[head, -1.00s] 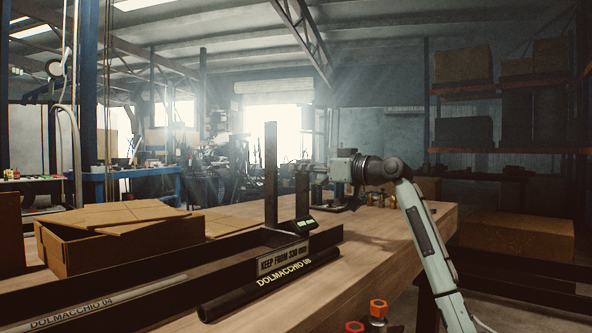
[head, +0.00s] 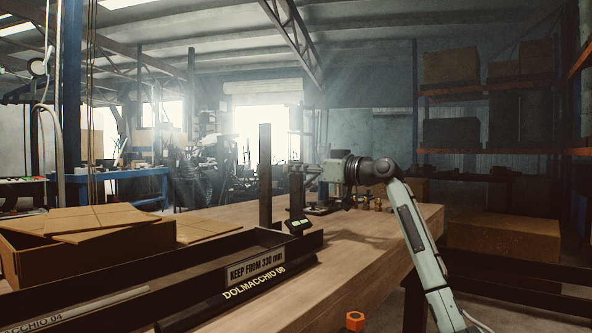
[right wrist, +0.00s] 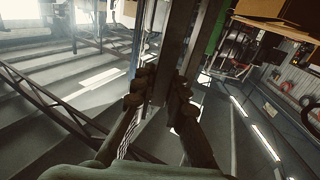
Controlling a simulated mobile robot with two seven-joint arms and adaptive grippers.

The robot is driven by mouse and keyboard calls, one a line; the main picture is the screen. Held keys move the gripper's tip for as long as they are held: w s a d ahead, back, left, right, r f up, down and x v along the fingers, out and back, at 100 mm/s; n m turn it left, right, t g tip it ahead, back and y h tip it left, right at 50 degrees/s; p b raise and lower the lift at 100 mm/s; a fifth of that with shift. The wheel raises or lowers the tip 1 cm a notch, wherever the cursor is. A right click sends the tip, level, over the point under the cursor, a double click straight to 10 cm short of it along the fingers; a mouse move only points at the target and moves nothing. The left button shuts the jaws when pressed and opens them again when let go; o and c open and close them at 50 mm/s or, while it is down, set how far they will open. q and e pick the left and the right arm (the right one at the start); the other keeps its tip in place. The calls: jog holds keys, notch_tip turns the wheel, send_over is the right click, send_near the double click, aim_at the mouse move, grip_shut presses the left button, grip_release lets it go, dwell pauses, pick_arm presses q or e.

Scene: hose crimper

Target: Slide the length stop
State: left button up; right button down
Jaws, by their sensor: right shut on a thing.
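A dark upright bar (head: 296,195) stands at the far end of the long black channel (head: 150,268) on the bench. My right gripper (head: 300,168) reaches the bar's top from the right. In the right wrist view its fingers (right wrist: 160,88) close on both sides of a dark bar (right wrist: 175,60), seemingly the same one. A taller dark post (head: 265,175) stands just left of it. My left gripper is out of view.
The channel's front carries a sign, "KEEP FROM 330 mm" (head: 255,267). An open cardboard box (head: 95,255) stands behind the channel. Small brass fittings (head: 378,204) stand farther back. Bare wooden bench top (head: 350,250) lies right.

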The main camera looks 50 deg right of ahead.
jog(key=c, duration=1.5)
grip_release()
jog(key=shift+c, duration=0.2)
jog(key=s, duration=1.2)
jog(key=shift+d, duration=0.45)
